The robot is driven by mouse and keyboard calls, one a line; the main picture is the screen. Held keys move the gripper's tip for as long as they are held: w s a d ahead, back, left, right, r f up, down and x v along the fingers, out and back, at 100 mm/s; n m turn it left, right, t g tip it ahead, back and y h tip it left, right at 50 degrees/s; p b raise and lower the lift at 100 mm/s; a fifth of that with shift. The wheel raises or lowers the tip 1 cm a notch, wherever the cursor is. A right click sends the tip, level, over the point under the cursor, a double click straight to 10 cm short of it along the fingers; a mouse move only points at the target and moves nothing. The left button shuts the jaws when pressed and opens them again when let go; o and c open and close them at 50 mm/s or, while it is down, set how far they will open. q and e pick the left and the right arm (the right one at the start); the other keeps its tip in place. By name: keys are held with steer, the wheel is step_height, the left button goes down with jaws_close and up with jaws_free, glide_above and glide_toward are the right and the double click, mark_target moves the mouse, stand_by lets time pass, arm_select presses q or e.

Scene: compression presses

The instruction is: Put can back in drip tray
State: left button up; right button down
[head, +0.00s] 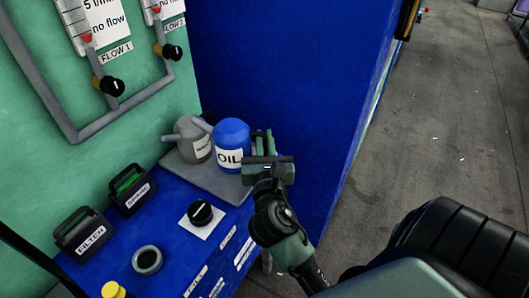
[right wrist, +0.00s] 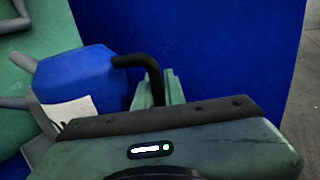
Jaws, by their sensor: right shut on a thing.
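The blue can labelled OIL (head: 231,135) is upright at the right part of the grey drip tray (head: 208,183). I cannot tell whether its base rests on the tray or is slightly above it. My right gripper (head: 264,148) is at the can's right side, shut on its dark handle. In the right wrist view the blue can (right wrist: 80,75) is on the left, and its black curved handle (right wrist: 140,62) runs down to the green fingers, whose tips are partly hidden. My left gripper is not in view.
A grey can (head: 193,140) stands on the tray, left of the blue can. A blue wall (head: 290,80) rises behind.

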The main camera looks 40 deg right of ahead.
steer(key=shift+f+b, duration=0.55)
steer(key=shift+f, duration=1.25)
steer(key=shift+f, duration=0.1)
steer(key=c, duration=1.5)
jaws_free()
steer(key=shift+f, duration=0.1)
